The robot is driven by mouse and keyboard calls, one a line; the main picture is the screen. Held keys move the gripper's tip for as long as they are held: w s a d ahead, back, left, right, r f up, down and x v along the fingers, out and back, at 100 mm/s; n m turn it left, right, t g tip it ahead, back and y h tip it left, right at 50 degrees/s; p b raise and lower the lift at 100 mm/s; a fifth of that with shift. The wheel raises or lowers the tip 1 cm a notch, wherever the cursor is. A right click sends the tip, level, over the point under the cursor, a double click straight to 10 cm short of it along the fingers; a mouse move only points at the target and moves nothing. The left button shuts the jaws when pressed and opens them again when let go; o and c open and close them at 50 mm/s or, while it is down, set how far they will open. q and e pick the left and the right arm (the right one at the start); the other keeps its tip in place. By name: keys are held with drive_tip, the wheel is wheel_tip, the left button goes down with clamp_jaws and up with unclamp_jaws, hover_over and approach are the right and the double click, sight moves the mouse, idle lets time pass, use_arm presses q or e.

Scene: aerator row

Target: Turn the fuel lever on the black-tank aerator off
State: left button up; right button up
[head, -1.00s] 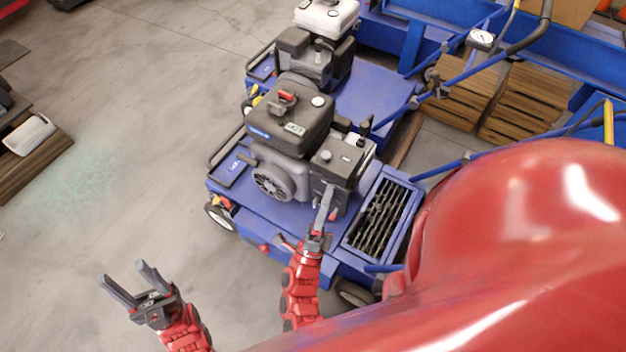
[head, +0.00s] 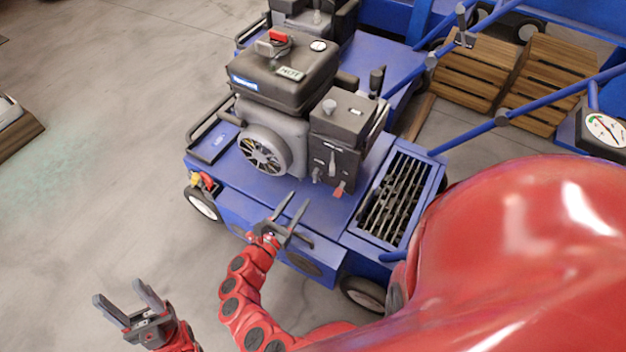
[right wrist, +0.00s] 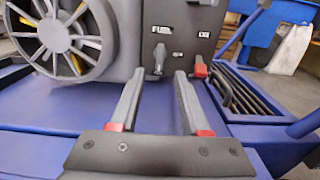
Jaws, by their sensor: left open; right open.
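The black-tank aerator (head: 290,75) stands in front of me, with a black tank over a grey engine on a blue deck. On its control box (head: 338,130) are a small grey lever (head: 317,174) and a red-tipped lever (head: 339,188). In the right wrist view the grey lever (right wrist: 158,58) and the red-tipped lever (right wrist: 199,68) sit just beyond the fingertips. Which one is the fuel lever I cannot tell. My right gripper (head: 291,208) is open and empty over the deck's front, short of the levers. My left gripper (head: 122,296) is open and empty over the floor at lower left.
The grey recoil cover (head: 264,150) is left of the control box. A tine grate (head: 397,197) is right of it. Another aerator (head: 315,15) stands behind. Wooden pallets (head: 470,70) are at the back right.

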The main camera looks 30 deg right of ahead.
sight(314, 178)
drive_tip(key=b+x, duration=0.1)
drive_tip(key=x, duration=0.8)
drive_tip(key=shift+d, duration=0.15)
clamp_jaws()
